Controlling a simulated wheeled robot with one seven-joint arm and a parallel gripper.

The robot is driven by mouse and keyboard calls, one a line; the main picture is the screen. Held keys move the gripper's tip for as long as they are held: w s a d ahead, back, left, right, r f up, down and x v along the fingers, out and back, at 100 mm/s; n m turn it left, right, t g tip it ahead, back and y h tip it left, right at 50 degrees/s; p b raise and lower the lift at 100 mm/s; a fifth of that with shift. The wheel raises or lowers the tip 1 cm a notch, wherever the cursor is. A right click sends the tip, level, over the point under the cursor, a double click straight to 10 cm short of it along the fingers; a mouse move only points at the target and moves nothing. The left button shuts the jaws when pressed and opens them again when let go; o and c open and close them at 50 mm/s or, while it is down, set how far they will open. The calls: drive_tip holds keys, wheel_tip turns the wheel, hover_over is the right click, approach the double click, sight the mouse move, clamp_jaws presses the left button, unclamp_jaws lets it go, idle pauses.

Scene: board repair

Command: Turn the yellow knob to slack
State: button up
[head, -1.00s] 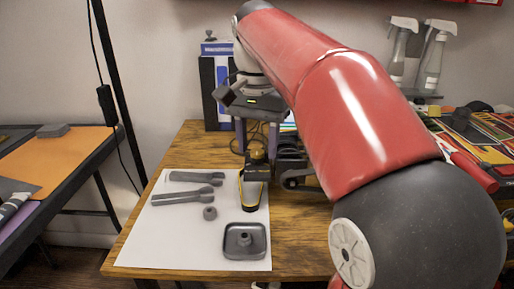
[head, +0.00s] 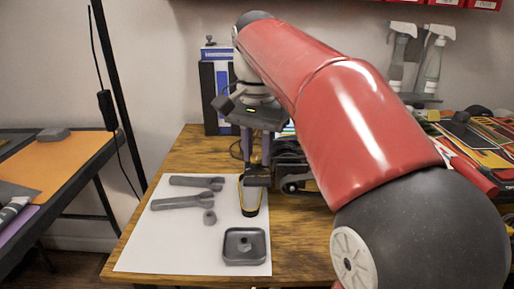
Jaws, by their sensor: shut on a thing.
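My gripper (head: 257,160) points down at the back of the white sheet. Its two purple-grey fingers stand close together over the black end of a black-and-yellow tool (head: 250,197). How far the knob is turned cannot be seen. The tool lies with its rounded yellow-edged end toward the front of the sheet.
On the white sheet (head: 160,245) lie two grey wrenches (head: 183,200), a small grey nut (head: 209,217) and a square dark tray (head: 245,258) holding a small part. Dark equipment (head: 292,175) stands close right of the gripper. A blue binder (head: 218,95) stands behind.

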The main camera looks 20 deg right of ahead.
sight(257, 156)
drive_tip(key=shift+r+m+p, duration=0.15)
drive_tip(key=shift+m+p, duration=0.55)
drive_tip(key=shift+m, duration=1.4)
drive_tip(key=m, duration=0.5)
drive_tip(key=shift+m, duration=0.3)
drive_tip(key=o, duration=1)
drive_tip(key=shift+r, duration=3.8)
